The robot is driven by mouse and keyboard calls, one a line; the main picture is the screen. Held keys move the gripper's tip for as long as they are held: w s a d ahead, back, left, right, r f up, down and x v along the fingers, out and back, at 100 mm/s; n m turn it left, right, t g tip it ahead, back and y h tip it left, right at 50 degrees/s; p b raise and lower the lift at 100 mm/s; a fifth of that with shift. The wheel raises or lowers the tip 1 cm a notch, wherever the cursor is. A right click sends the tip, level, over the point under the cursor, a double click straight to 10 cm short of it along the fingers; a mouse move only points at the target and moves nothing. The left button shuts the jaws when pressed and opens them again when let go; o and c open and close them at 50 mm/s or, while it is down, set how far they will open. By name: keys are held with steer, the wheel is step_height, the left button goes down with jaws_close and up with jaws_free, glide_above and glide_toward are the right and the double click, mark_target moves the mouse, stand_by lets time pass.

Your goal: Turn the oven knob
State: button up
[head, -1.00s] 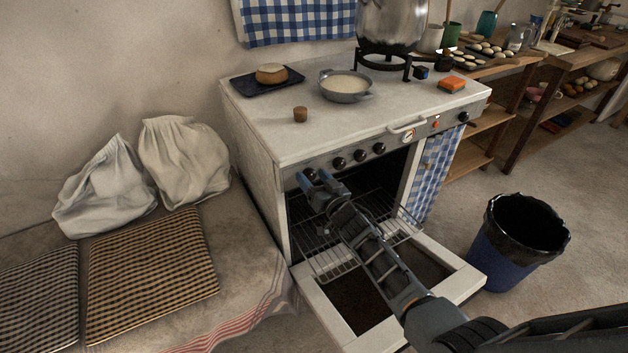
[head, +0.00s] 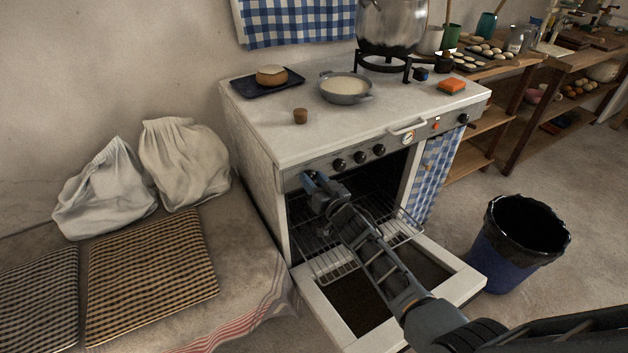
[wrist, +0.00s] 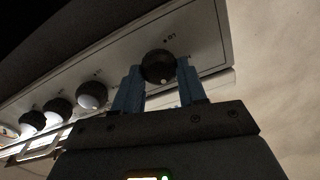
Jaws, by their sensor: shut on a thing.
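The white oven (head: 255,170) has a grey front panel with a row of black knobs. My gripper (head: 313,182) is at the left end of this panel. In the wrist view, the blue fingers of my gripper (wrist: 160,82) are shut on the end knob (wrist: 158,64), one on each side. In the head view my gripper hides this knob. Several other knobs (head: 359,157) sit in a row to its right and are untouched. The oven door (head: 335,318) hangs open below my arm.
Wire racks (head: 330,262) stick out of the open oven under my arm. A cushioned bench (head: 255,255) is close on the left; a bin (head: 500,270) stands at right.

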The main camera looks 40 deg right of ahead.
steer(key=shift+n, duration=0.3)
steer(key=n+b, duration=0.1)
steer(key=n, duration=0.3)
steer(key=n+b, duration=0.1)
steer(key=n, duration=0.3)
steer(key=n+b, duration=0.1)
steer(key=n, duration=0.4)
steer(key=shift+a+f+b, duration=0.1)
steer(key=shift+a+b, duration=0.2)
stand_by(0.3)
steer(key=o, duration=1.1)
steer(key=shift+c, duration=0.2)
steer(key=p+v, duration=0.1)
steer(key=v, duration=0.6)
steer(key=shift+s, duration=0.35)
